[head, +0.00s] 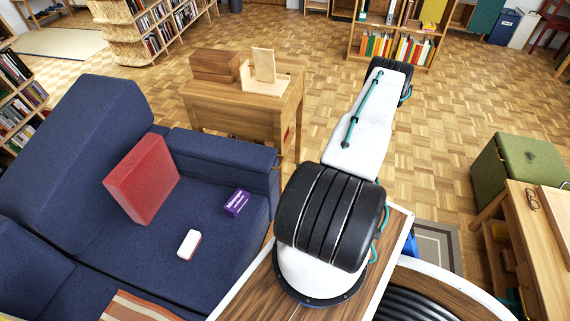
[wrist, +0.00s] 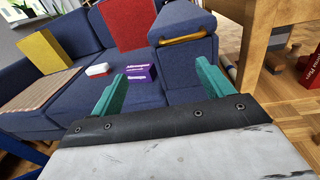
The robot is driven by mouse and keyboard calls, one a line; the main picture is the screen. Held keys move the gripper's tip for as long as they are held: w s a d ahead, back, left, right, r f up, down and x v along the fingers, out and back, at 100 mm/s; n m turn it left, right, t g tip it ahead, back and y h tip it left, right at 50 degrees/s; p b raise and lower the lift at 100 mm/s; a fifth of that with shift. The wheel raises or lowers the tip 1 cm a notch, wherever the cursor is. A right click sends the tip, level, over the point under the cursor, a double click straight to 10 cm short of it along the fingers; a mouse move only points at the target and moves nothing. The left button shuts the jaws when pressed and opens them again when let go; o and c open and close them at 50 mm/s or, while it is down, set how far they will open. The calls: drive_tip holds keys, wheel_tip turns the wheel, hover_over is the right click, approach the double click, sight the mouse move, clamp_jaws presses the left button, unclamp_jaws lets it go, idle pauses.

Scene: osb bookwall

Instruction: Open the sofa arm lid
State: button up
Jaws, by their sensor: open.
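The dark blue sofa (head: 215,200) has a padded arm whose lid (head: 225,152) lies flat and looks shut. In the wrist view the arm lid (wrist: 182,17) is at the upper right, with a wooden bar handle (wrist: 186,39) across its front end. My gripper (wrist: 162,70) is open and empty, its two teal fingers spread apart. It points toward the sofa, with the handle beyond and above the right finger, apart from it. In the head view my arm hides the gripper.
On the seat are a red cushion (head: 142,178), a purple box (head: 237,203) and a white-and-red box (head: 189,244). A wooden side table (head: 240,119) with a brown box (head: 215,65) stands close behind the arm. A green stool (head: 520,165) stands right. Parquet floor between is open.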

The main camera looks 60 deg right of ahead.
drive_tip(key=w+r+h, duration=0.1)
drive_tip(key=w, duration=0.7)
drive_tip(key=shift+w+d+m+t, duration=0.2)
drive_tip(key=shift+d+m+t, duration=0.1)
drive_tip(key=shift+d+t, duration=0.1)
